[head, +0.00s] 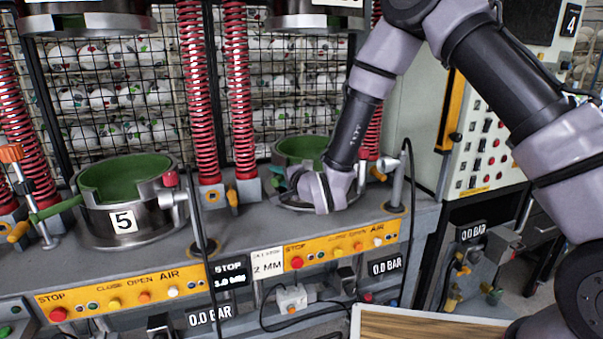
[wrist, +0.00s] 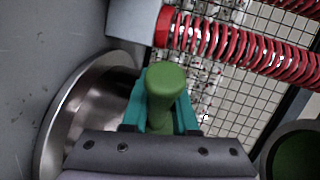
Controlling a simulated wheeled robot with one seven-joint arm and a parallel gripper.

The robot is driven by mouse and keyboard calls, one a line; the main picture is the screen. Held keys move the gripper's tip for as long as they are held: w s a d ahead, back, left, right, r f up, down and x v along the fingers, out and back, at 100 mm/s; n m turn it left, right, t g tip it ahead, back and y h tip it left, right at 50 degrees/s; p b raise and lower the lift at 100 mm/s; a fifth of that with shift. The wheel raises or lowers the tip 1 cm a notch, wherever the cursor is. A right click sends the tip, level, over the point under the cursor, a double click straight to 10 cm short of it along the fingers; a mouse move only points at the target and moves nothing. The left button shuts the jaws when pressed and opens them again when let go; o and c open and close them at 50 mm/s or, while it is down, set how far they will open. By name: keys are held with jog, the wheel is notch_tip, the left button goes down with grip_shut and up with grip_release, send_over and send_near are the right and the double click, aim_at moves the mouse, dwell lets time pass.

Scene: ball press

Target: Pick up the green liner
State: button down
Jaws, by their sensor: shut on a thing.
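My gripper (wrist: 164,100) has teal fingers, shut on a green piece, the green liner (wrist: 166,80), in the wrist view. Only the liner's rounded end and part of its side show between the fingers. A round metal dish (wrist: 62,120) with a bare, shiny inside lies just left of the fingers. In the head view my wrist (head: 325,188) is low at the right-hand press and hides most of the grip. A metal mould with a green inside (head: 300,148) stands right behind it.
Mould 5 (head: 122,222), with a green lining, stands at the left. Red springs (head: 238,95) rise beside my arm, close to the gripper in the wrist view (wrist: 230,45). A wire mesh (head: 95,100) with balls behind it closes the back. Button panels (head: 340,247) line the front edge.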

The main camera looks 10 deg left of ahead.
notch_tip(320, 180, up, 18)
dwell(0.7)
